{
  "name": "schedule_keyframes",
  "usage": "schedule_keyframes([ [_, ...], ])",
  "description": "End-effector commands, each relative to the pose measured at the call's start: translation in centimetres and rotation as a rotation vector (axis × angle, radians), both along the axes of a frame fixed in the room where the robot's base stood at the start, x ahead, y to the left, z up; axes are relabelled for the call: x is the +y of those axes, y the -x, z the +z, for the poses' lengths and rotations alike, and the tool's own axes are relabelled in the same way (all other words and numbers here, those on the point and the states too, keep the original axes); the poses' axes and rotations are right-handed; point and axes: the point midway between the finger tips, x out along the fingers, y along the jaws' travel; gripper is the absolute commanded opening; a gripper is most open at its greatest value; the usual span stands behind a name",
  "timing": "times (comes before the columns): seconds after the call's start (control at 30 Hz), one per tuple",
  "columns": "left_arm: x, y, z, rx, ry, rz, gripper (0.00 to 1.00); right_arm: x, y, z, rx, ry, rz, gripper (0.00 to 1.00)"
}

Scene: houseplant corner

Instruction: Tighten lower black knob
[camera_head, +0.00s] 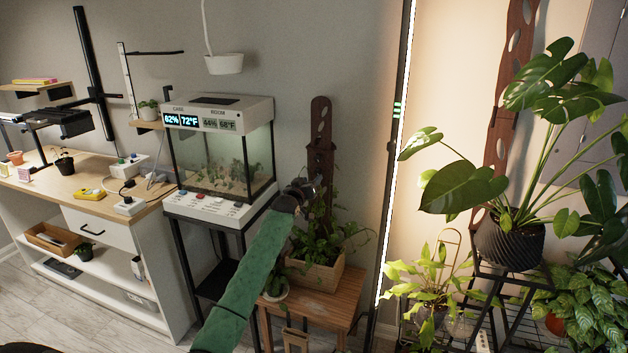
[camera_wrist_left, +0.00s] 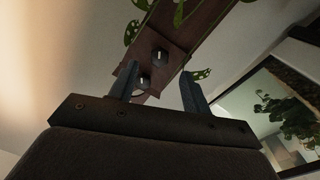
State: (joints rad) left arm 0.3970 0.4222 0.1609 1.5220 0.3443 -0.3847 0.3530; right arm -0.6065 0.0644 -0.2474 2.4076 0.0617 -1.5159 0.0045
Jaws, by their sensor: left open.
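A dark brown slotted board (camera_head: 321,130) stands upright behind the planter box in the head view. My left gripper (camera_head: 307,189), on the green-sleeved arm, is in front of its lower part, and I cannot make out any knobs there. In the left wrist view the board (camera_wrist_left: 185,28) carries two black knobs with pale marks. The upper-placed knob (camera_wrist_left: 160,56) is beyond the fingers. The lower-placed knob (camera_wrist_left: 144,80) shows near the left finger, within the gap. My left gripper (camera_wrist_left: 160,85) is open and empty; contact is not visible. My right gripper is out of view.
A leafy plant in a wooden box (camera_head: 316,274) stands on a wooden stool (camera_head: 335,298) below the gripper. A glass terrarium (camera_head: 222,150) is close on the left. A lit vertical light bar (camera_head: 397,150) stands to the right. Leaves (camera_wrist_left: 200,74) hang beside the board.

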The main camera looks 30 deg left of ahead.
Motion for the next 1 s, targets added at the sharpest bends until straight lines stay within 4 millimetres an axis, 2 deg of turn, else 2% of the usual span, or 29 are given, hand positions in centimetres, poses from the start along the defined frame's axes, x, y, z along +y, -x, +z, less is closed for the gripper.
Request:
schedule_keyframes([
  [0.1,-0.3,1.2,-0.2,0.000,0.000,-0.001,0.48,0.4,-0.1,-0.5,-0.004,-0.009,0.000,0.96],
  [0.27,-0.4,1.9,-0.1,0.001,0.000,0.000,0.48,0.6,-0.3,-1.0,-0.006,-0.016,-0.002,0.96],
  [0.87,-0.4,2.0,-0.1,0.002,-0.011,0.000,0.48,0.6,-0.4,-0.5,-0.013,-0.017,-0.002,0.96],
  [1.0,-0.4,2.0,-1.5,0.083,-0.045,0.000,0.48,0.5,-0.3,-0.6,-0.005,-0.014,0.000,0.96],
])
